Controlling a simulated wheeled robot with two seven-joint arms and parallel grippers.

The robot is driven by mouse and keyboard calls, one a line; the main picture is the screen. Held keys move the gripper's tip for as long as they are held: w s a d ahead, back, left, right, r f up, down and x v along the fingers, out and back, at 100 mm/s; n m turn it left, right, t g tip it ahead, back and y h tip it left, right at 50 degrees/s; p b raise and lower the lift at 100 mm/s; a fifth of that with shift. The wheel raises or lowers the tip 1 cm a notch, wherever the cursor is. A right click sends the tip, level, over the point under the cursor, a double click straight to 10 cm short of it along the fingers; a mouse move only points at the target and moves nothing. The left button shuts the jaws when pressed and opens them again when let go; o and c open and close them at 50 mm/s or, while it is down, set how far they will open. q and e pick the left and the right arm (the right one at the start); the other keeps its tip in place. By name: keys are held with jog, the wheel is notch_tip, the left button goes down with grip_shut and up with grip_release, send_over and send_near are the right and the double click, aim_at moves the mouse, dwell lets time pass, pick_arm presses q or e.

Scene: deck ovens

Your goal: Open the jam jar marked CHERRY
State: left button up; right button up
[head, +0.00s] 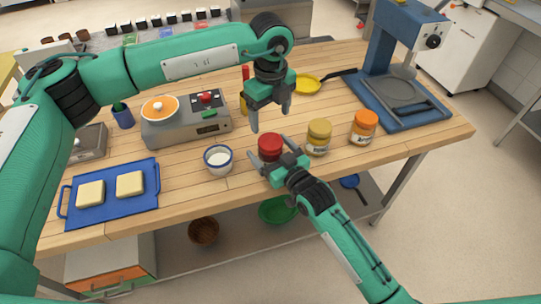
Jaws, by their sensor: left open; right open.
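Three jars stand in a row near the table's front edge. One has a red lid (270,142), one a gold lid (319,128) and one an orange lid (366,120). The labels are too small to read, and the red-lidded jar's body is partly hidden by my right gripper. My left gripper (270,124) is open and points down above and just behind the red-lidded jar. My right gripper (268,152) is open, with its fingers low at either side of the red-lidded jar; I cannot tell whether they touch it.
A white bowl (218,166) stands just left of the red-lidded jar. A scale (180,130) and a blue tray (112,215) with two pale blocks are further left. A yellow pan (308,84) lies behind, and a blue press (392,60) stands at the right.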

aim_at(270, 141)
jog(key=c, duration=2)
pick_arm(q)
jog(key=m, duration=0.4)
jog(key=shift+m, duration=0.4)
pick_arm(e)
jog(key=shift+o, duration=0.2)
pick_arm(q)
jog(key=m, duration=3.3)
jog(key=shift+m, duration=0.3)
jog(key=m, duration=1)
jog(key=shift+m, duration=0.4)
jog(key=shift+f, duration=4)
